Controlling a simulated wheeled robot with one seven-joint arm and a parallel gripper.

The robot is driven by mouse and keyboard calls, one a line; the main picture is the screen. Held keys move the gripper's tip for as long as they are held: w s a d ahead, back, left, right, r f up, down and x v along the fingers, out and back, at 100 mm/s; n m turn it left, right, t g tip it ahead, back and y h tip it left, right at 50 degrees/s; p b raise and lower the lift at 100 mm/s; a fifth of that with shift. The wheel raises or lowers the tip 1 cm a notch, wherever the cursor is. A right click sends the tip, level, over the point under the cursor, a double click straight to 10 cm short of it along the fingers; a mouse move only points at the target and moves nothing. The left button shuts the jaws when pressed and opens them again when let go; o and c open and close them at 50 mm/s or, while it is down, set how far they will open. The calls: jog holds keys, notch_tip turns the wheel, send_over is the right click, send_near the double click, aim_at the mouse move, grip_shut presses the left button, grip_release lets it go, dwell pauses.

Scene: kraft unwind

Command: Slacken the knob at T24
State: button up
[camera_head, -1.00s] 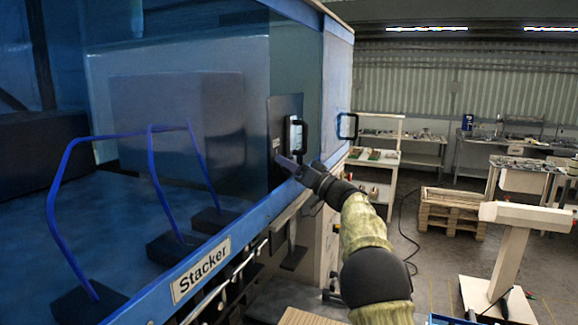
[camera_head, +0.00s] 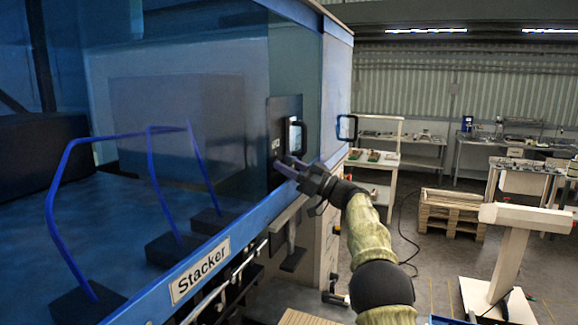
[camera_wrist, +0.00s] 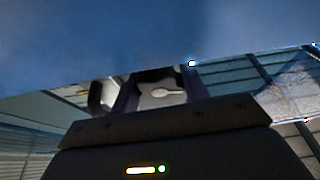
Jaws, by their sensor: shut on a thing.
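My gripper (camera_head: 286,166) reaches the lower edge of a dark panel (camera_head: 280,170) on the blue machine's glazed side. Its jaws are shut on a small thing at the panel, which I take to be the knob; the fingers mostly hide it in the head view. In the wrist view my gripper (camera_wrist: 160,92) has its two fingers around a dark patch with a pale, spoon-shaped form, the knob (camera_wrist: 168,92) as best I can tell. No T24 marking is readable.
A black handle (camera_head: 297,138) sits on the panel just above my gripper, and another handle (camera_head: 347,127) is to its right. The Stacker sign (camera_head: 200,270) marks the machine's blue rail. A wooden pallet (camera_head: 453,215) and a white stand (camera_head: 510,255) are on the floor at right.

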jog(key=o, duration=0.7)
jog(key=shift+a, duration=0.1)
jog(key=shift+m, duration=0.3)
